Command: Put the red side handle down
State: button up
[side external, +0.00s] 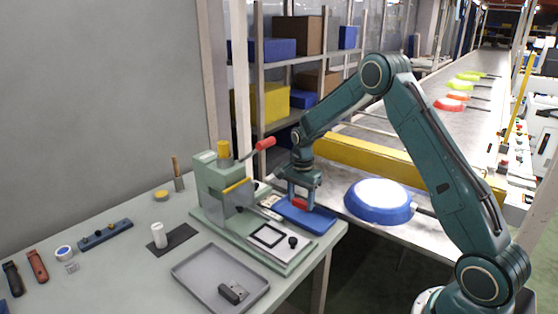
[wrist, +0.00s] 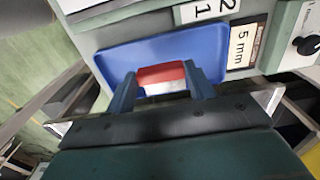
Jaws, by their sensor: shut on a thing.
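My gripper (side external: 299,195) points down over the blue tray (side external: 318,223) at the right end of the workbench. It is shut on the red side handle (side external: 299,204), which shows as a short red block between the fingers. In the wrist view the red side handle (wrist: 161,73) sits between the two fingers of my gripper (wrist: 163,82), with a pale part below the red. The blue tray (wrist: 130,55) lies behind it in that view. I cannot tell whether the handle touches the tray.
A green press machine (side external: 222,185) with a red-knobbed lever stands left of the tray. A grey tray (side external: 195,275) with a dark part lies in front. A blue pan (side external: 378,207) lies on the conveyor to the right. Several pans lie farther along the belt.

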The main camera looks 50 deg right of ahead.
aim_at(300, 202)
jog(key=shift+f, duration=1.9)
jog(key=shift+f, duration=0.1)
jog(key=o, duration=1)
notch_tip(300, 202, up, 12)
jog(key=shift+f, duration=0.1)
jog(key=shift+r, duration=0.25)
